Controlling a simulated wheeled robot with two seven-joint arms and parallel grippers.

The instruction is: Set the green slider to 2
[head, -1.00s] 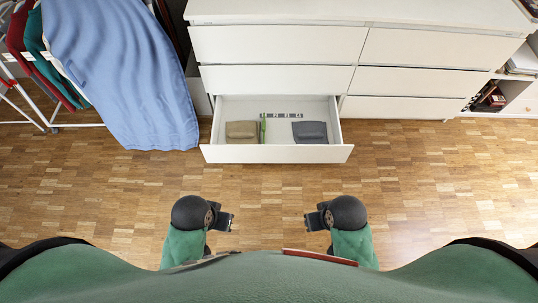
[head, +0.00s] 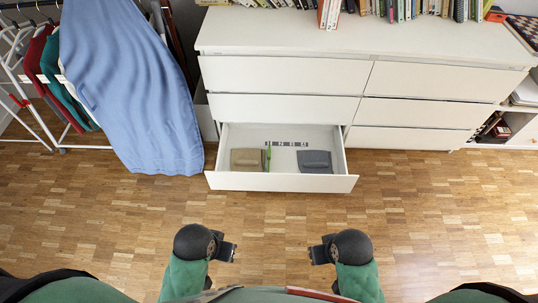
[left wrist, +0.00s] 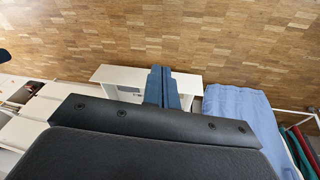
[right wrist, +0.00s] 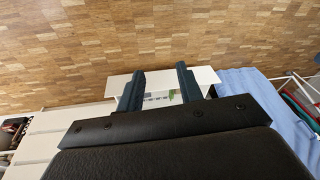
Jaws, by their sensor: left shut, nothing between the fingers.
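The green slider (head: 267,157) is a thin upright green piece inside the open white drawer (head: 282,182). It stands near the left end of a strip of dark number marks (head: 288,144), whose digits are too small to read surely. A bit of green also shows between my fingers in the right wrist view (right wrist: 171,94). My left gripper (head: 233,252) is shut and empty, in front of the drawer. In the left wrist view its fingers (left wrist: 162,69) are together and cover part of the drawer. My right gripper (head: 312,256) is open and empty, also short of the drawer.
An olive folded cloth (head: 246,160) lies left of the slider and a grey one (head: 315,161) to its right. The white dresser (head: 290,75) rises behind. A blue cloth (head: 130,90) and clothes rack stand left. The wooden floor before the drawer is clear.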

